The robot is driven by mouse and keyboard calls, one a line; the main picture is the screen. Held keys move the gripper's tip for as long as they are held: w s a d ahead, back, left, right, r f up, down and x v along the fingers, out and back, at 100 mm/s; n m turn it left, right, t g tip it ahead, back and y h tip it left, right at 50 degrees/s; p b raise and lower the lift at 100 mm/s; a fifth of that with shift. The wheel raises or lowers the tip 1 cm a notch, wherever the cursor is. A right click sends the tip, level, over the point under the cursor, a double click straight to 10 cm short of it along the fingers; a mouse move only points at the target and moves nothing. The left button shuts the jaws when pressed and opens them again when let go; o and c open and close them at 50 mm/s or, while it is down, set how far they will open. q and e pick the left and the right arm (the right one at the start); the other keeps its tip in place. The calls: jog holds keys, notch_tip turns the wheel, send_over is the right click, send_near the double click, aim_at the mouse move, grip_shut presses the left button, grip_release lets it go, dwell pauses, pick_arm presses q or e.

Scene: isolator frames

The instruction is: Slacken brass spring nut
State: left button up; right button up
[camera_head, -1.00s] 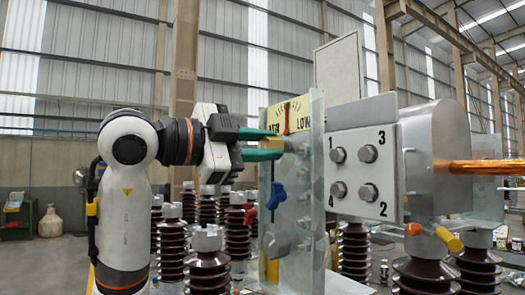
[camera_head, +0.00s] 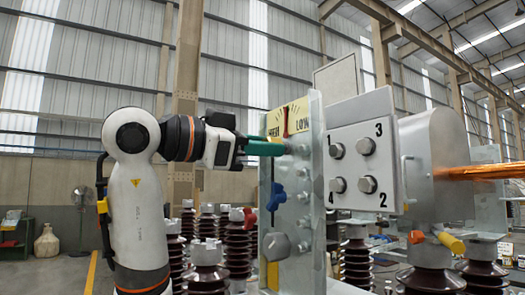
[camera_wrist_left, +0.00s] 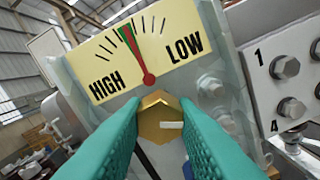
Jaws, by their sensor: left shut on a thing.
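The brass spring nut (camera_wrist_left: 160,118) is a gold, faceted nut below the dial in the left wrist view, with a small pale mark on its face. My left gripper (camera_head: 272,147) has teal fingers at the left side of the clear plate. In the left wrist view its fingers (camera_wrist_left: 160,128) are shut on the nut's two sides. In the head view the fingers hide the nut. The HIGH–LOW dial (camera_wrist_left: 133,52) is above the nut. Its red needle (camera_wrist_left: 142,62) points up, slightly left, at the green band. My right gripper is not in view.
A grey panel (camera_head: 356,195) with several bolts, numbered 1 to 4, stands right of the clear plate (camera_head: 313,245). A blue knob (camera_head: 277,196) and a grey hex bolt (camera_head: 277,246) sit below the gripper. Several brown ribbed insulators (camera_head: 240,240) stand below. A copper-coloured bar (camera_head: 480,173) extends right.

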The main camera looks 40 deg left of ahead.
pick_arm(q)
jog(key=shift+f, duration=0.1)
jog(key=o, duration=1)
jog(key=b+v, duration=0.5)
jog(key=v, duration=0.7)
jog(key=shift+a, duration=0.1)
